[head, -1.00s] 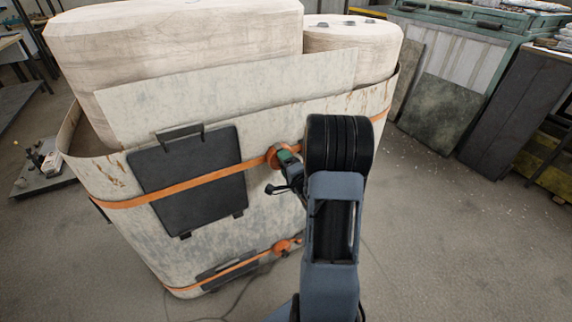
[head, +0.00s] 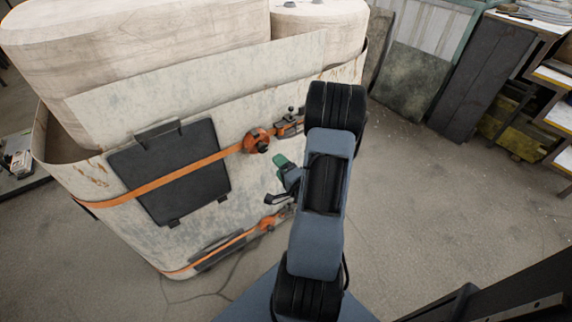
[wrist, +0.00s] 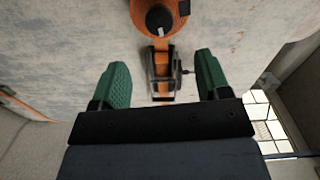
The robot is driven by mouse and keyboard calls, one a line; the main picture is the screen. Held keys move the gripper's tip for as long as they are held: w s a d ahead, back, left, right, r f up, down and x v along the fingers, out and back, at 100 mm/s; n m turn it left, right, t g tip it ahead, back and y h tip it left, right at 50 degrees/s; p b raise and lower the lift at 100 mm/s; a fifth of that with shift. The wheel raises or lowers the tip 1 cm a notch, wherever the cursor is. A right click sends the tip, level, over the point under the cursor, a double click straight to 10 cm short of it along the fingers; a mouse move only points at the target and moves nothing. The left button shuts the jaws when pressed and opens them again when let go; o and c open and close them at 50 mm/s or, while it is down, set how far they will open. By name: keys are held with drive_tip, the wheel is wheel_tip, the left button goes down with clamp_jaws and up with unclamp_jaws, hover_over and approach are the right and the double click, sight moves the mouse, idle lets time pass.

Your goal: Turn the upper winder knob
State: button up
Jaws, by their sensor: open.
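The upper winder (head: 257,141) is an orange round housing on the upper orange strap of the large pale container. In the wrist view my gripper (wrist: 162,72) is open and empty. A metal buckle (wrist: 160,72) on the strap shows between the fingers. Contact with it cannot be seen.
A lower orange winder (head: 268,223) sits on a second strap below. A dark panel (head: 170,170) is on the container's face, left of the upper winder. Dark boards (head: 483,80) and a shelf stand at the right. Bare floor lies between.

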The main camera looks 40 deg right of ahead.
drive_tip(key=shift+s+a+p, duration=0.2)
drive_tip(key=shift+s+p, duration=0.65)
drive_tip(key=shift+s, duration=0.5)
drive_tip(key=s+d+f+n+g+p, duration=0.2)
drive_tip(key=s+f+n+g, duration=0.5)
drive_tip(key=g, duration=0.6)
drive_tip(key=a+r+n+y+p, duration=0.1)
drive_tip(key=a+r+n+p, duration=0.2)
drive_tip(key=a+r, duration=0.5)
drive_tip(key=w+a+r+n+y+p, duration=0.1)
drive_tip(key=a+r+n+p, duration=0.2)
drive_tip(key=a+r, duration=0.5)
drive_tip(key=w+a+r+n+g+p, duration=0.1)
drive_tip(key=a+r+n+p, duration=0.3)
drive_tip(key=r, duration=1.5)
drive_tip(key=a+n, duration=0.1)
drive_tip(key=a, duration=0.3)
drive_tip(key=shift+y, duration=0.4)
drive_tip(key=shift+d+r, duration=0.1)
drive_tip(key=shift+d, duration=0.05)
